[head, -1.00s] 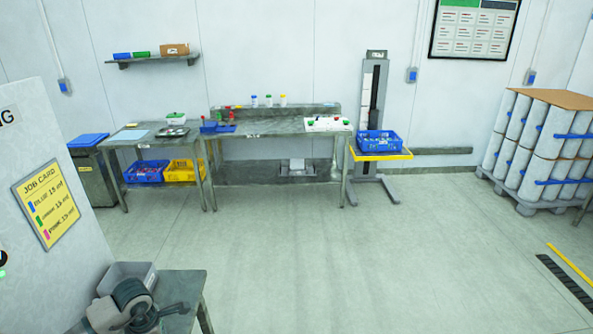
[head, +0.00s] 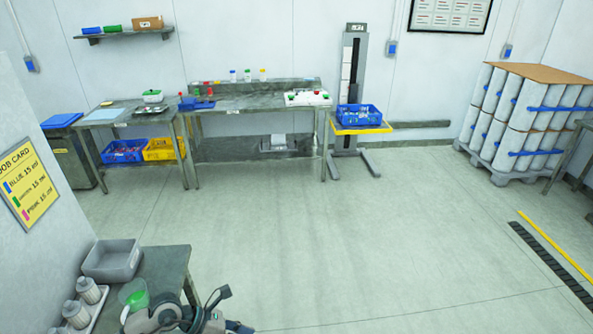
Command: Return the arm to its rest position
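A grey and dark part of my arm, which I take to be the left one, shows at the bottom edge, left of the middle, in front of the near bench (head: 170,268). A clear cup with green contents (head: 134,295) stands on the near bench just behind the arm. My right gripper is out of view.
The near bench also bears a grey bin (head: 112,261) and several white-grey bottles (head: 91,290). A job card (head: 25,187) hangs on the left panel. The floor (head: 330,220) is clear towards the far bench (head: 235,104) and the lift with a blue crate (head: 358,117).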

